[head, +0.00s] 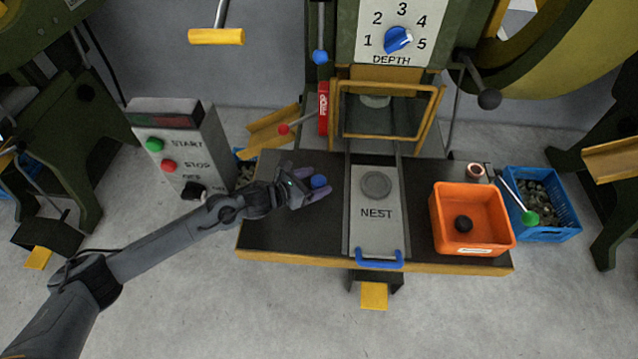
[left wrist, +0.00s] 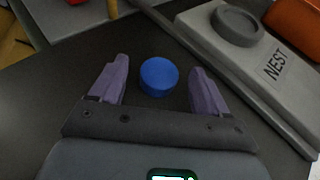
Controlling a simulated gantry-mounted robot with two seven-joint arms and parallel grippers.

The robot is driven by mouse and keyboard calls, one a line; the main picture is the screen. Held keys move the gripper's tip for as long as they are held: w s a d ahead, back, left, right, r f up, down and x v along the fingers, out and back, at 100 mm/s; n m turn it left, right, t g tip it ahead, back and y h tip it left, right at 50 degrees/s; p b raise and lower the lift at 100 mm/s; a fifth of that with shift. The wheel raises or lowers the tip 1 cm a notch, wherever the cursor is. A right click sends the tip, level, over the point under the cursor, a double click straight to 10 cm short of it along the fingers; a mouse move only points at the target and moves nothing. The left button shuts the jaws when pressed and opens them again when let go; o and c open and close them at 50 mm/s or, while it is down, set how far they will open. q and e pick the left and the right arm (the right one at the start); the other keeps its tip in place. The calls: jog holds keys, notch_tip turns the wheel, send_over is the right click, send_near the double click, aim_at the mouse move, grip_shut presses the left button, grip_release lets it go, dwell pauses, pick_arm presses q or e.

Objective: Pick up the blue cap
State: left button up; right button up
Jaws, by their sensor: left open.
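The blue cap (head: 319,181) is a small round disc on the dark bench top, left of the plate marked NEST. In the left wrist view the blue cap (left wrist: 159,76) lies between the two purple fingers, near their tips, with a gap on each side. My left gripper (head: 314,184) is open around the cap. The left wrist view shows its open fingers (left wrist: 157,82) too. My right gripper is not in either view.
The grey NEST plate (head: 376,233) with a blue handle (head: 379,259) lies just right of the cap. An orange bin (head: 437,215) holding a dark ball stands further right, beside a blue crate (head: 567,229). A START/STOP control box (head: 213,150) stands at left.

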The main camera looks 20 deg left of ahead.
pick_arm(q)
jog(key=shift+w+d, duration=0.15)
jog(key=shift+w, duration=0.05)
jog(key=shift+f, duration=0.1)
jog(key=shift+c, duration=0.2)
jog(key=c, duration=1.1)
